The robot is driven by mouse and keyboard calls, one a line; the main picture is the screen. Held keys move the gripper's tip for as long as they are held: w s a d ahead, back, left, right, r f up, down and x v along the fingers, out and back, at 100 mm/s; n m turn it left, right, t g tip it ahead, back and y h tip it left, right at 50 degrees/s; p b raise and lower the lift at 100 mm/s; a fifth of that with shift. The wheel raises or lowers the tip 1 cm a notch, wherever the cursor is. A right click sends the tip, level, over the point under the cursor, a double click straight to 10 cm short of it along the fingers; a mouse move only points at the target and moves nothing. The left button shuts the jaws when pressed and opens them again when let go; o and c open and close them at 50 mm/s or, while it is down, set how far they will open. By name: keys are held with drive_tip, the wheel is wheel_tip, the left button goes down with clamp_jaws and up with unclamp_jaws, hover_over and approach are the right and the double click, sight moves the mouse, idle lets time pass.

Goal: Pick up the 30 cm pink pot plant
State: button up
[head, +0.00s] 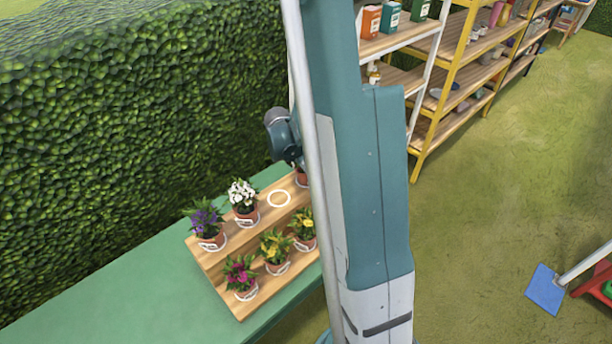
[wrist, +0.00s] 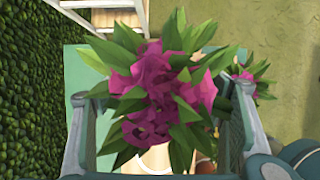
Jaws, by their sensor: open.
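In the wrist view a pink pot plant (wrist: 150,95) with green leaves fills the middle, large and close. My gripper (wrist: 160,108) is open, with one finger on each side of its blooms and leaves. Leaves overlap the right finger, and I cannot tell if the fingers touch the plant. Its pot is mostly hidden under the foliage. A second pink plant (wrist: 245,83) shows smaller, beyond the right finger. In the head view a pink plant (head: 240,273) stands at the near-left corner of the wooden stand; my arm hides most of the stand's right part. No size label is readable.
The stepped wooden stand (head: 217,270) is on a green table (head: 130,290). It also holds purple (head: 206,218), white (head: 243,194) and two yellow plants (head: 274,245). One white ring (head: 279,198) is empty. A hedge (head: 120,120) runs behind; shelves (head: 455,95) stand right.

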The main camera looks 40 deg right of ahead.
idle(0.3)
drive_tip(key=c, duration=1.2)
drive_tip(key=shift+r, duration=0.2)
drive_tip(key=shift+r, duration=4.85)
